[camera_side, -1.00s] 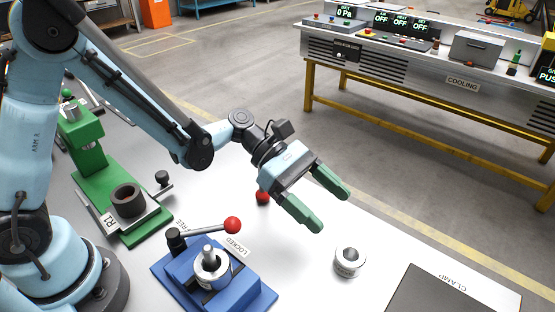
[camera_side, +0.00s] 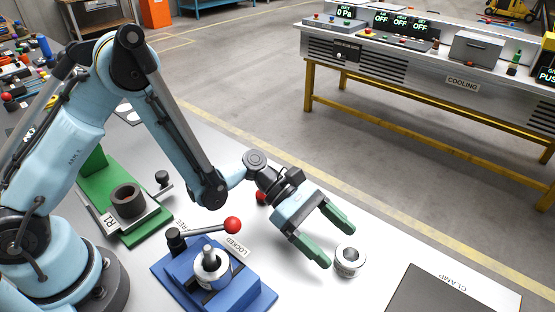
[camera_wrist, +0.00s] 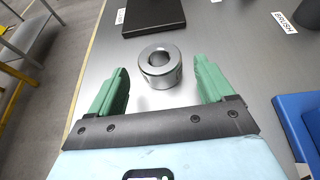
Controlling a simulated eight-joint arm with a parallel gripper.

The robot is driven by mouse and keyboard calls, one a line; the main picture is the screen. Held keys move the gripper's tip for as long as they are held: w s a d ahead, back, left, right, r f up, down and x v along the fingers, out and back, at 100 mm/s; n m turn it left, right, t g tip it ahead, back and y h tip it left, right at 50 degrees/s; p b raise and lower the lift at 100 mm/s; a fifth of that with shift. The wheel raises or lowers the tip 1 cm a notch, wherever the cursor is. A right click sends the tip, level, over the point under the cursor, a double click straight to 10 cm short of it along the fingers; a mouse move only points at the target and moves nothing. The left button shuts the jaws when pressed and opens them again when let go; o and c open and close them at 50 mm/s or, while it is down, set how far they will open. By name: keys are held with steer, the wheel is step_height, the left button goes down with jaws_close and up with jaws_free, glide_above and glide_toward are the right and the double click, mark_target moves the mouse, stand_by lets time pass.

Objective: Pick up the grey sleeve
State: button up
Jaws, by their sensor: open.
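The grey sleeve (camera_side: 350,260) is a short metal ring with a round bore, standing upright on the white table. In the wrist view the sleeve (camera_wrist: 161,68) lies ahead of my gripper (camera_wrist: 163,82), roughly centred between the two green fingers. My gripper (camera_side: 340,246) is open and empty. In the side view its fingers point down and right, with the near fingertip just left of the sleeve and the far one above and behind it. Whether a finger touches the sleeve cannot be told.
A blue clamp fixture (camera_side: 213,275) with a red-knobbed lever stands to the left. A green press (camera_side: 125,200) holding a dark ring stands farther left. The table between sleeve and plate is clear.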

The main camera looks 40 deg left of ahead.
steer(key=shift+x, duration=1.1)
steer(key=c, duration=1.4)
